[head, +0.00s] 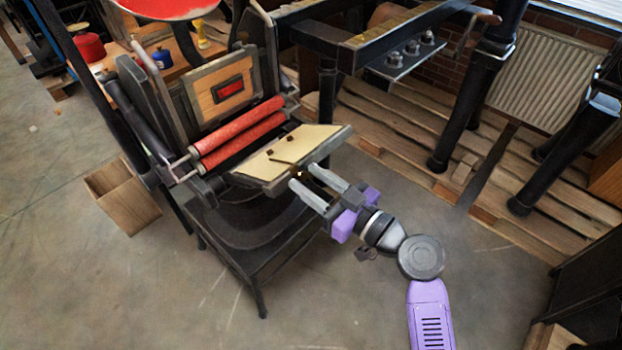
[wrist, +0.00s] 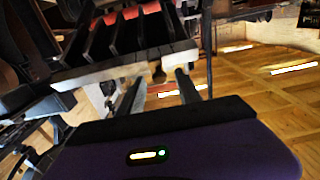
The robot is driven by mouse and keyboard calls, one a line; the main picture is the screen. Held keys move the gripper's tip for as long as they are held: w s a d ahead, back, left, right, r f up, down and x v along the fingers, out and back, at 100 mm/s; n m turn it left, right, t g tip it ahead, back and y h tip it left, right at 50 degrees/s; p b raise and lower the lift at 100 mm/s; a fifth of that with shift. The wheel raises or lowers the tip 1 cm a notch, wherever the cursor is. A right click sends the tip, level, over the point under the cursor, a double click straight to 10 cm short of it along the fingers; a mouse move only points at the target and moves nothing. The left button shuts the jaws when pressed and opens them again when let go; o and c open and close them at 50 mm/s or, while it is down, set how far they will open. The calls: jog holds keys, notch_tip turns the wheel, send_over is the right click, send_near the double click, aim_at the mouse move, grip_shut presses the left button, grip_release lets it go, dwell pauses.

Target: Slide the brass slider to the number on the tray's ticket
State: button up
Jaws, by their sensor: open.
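The tray (head: 322,138) is the pale, dark-edged plate at the front of a hand press, below its red rollers. Small dark pieces lie on it; no ticket number is readable. A small brass piece at its front edge, likely the brass slider (head: 299,174), is partly hidden by my fingers.
The red rollers (head: 240,133) and a framed wooden panel (head: 222,90) stand behind the tray. A wooden bin (head: 122,196) is on the floor at left. A larger press with black legs (head: 470,110) stands at right. Floor in front is clear.

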grip_shut()
jog(key=shift+w+d+b, duration=0.8)
jog(key=shift+w+b, duration=0.2)
jog(key=shift+b, duration=0.35)
grip_release()
jog(key=shift+s, duration=0.1)
jog(key=v, duration=0.7)
jog(key=shift+s+d, duration=0.2)
jog(key=shift+d, duration=0.1)
